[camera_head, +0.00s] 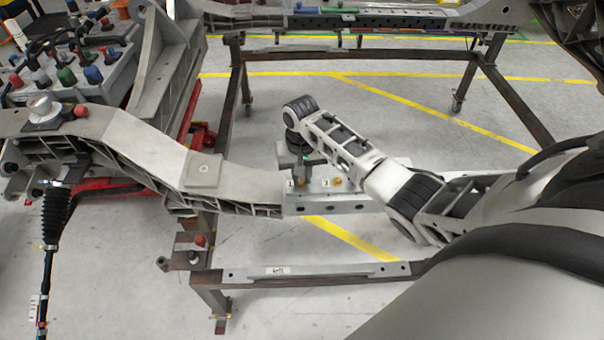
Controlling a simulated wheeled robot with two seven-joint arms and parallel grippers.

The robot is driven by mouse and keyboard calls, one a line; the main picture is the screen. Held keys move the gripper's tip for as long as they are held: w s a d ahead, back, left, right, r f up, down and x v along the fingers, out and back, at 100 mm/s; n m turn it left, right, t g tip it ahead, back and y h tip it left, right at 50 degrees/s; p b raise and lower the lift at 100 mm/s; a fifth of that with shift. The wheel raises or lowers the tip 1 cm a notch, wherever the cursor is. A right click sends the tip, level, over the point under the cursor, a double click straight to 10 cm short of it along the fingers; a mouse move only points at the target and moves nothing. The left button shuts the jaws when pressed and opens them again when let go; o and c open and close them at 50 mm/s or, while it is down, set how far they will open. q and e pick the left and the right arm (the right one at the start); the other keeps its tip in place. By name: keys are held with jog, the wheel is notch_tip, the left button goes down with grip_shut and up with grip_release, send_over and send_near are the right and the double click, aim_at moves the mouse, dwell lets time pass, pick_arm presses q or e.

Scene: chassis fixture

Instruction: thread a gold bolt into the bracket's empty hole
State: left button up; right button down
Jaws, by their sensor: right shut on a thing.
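The grey metal bracket (332,203) is fixed on the chassis frame near the middle of the view. Number labels "1" and "3" show on its top face. A gold bolt (337,182) sits on the bracket's top beside the "3" label. My right gripper (303,178) comes in from the right and points down over the bracket, near the "1" label. It is shut on a second gold bolt (302,183), of which only a small bit shows at the fingertips. The gripper hides the bracket's surface there, so I cannot tell whether this bolt is in a hole. My left gripper is out of view.
The grey chassis arm (235,182) runs in from the left to the bracket. A rusty frame rail (320,277) lies below and in front. A crate of coloured knobs (85,60) stands at the upper left. Open floor lies behind the bracket.

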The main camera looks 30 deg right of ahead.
jog(key=shift+m, duration=0.4)
jog(key=c, duration=1.3)
grip_release()
notch_tip(320, 180, up, 9)
